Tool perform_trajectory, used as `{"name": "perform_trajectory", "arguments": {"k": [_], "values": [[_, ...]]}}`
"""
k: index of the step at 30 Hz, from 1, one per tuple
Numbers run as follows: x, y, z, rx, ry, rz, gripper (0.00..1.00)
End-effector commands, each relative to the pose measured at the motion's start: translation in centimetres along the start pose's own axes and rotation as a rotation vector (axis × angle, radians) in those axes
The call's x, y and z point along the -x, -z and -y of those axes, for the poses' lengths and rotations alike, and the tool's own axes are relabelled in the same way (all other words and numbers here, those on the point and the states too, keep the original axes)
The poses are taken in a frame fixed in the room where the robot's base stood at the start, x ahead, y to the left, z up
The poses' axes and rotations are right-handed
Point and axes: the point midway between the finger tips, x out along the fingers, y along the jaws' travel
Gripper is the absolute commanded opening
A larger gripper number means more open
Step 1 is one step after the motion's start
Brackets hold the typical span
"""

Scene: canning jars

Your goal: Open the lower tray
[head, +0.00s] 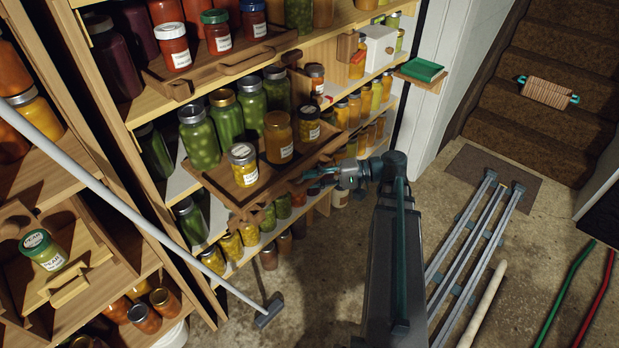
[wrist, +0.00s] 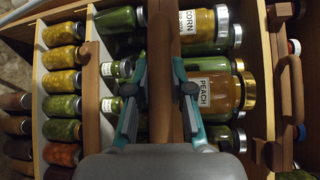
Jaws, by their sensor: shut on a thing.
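The lower tray (head: 262,199) is a wooden pull-out tray on the middle shelf. It sticks out past the shelf front and carries jars, among them a yellow jar (head: 243,166) and an amber jar (head: 279,138) with white labels. My gripper (head: 312,181) is at the tray's front, shut on its wooden handle. In the wrist view my gripper (wrist: 160,100) has its fingers on both sides of the brown handle bar (wrist: 166,62). Jars labelled CORN (wrist: 202,24) and PEACH (wrist: 212,92) lie beyond it.
The upper tray (head: 228,72) with red-filled jars sits above. A grey pole (head: 150,225) leans across the left shelves. A small tray with a labelled jar (head: 43,250) is at left. Metal rails (head: 470,250) lie on the floor at right, below the stairs.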

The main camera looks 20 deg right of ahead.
Motion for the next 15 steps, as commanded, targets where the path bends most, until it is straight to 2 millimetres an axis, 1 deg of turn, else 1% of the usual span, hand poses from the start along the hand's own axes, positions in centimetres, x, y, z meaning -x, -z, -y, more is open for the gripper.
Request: {"name": "perform_trajectory", "arguments": {"k": [4,5,6,9,15], "values": [[-0.02,-0.06,-0.02,0.0,-0.001,0.003,0.0],[-0.02,-0.06,-0.02,0.0,-0.001,0.003,0.26],[-0.02,-0.05,-0.02,-0.001,-0.001,0.003,0.33],[-0.02,-0.02,-0.01,-0.001,-0.001,0.002,0.47],[-0.02,0.01,0.0,0.0,0.0,0.001,0.47]]}}
